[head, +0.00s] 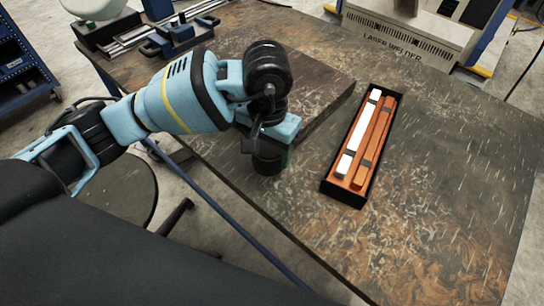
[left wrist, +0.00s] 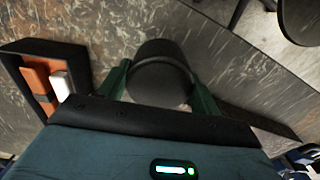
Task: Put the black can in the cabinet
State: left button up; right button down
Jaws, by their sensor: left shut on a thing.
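The black can (head: 267,160) is below my left gripper (head: 270,138) in the head view, near the table's front edge. In the left wrist view the dark round can (left wrist: 160,75) sits between the two green fingers of my left gripper (left wrist: 161,92), which is shut on it. Whether the can touches the table or hangs just above it is hard to tell. No cabinet is clearly identifiable; a blue shelved unit (head: 22,65) stands at the far left on the floor. My right gripper is not in view.
A black open box (head: 341,191) with orange and white bars lies on the worn table (head: 440,200), right of the can. A dark raised slab (head: 315,95) is behind the gripper. A laser welder (head: 405,40) stands at the back. A round stool (head: 120,185) is at the left.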

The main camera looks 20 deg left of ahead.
aim_at(273, 149)
pick_arm(q)
jog(key=shift+d+f, duration=0.25)
jog(key=shift+f, duration=0.45)
jog(key=shift+d+f, duration=0.2)
jog(key=shift+f, duration=0.9)
jog(key=shift+f, duration=0.2)
jog(key=o, duration=1.2)
jog(key=shift+c, duration=0.2)
notch_tip(273, 149, up, 12)
jog(key=shift+r, duration=0.2)
jog(key=shift+o, duration=0.4)
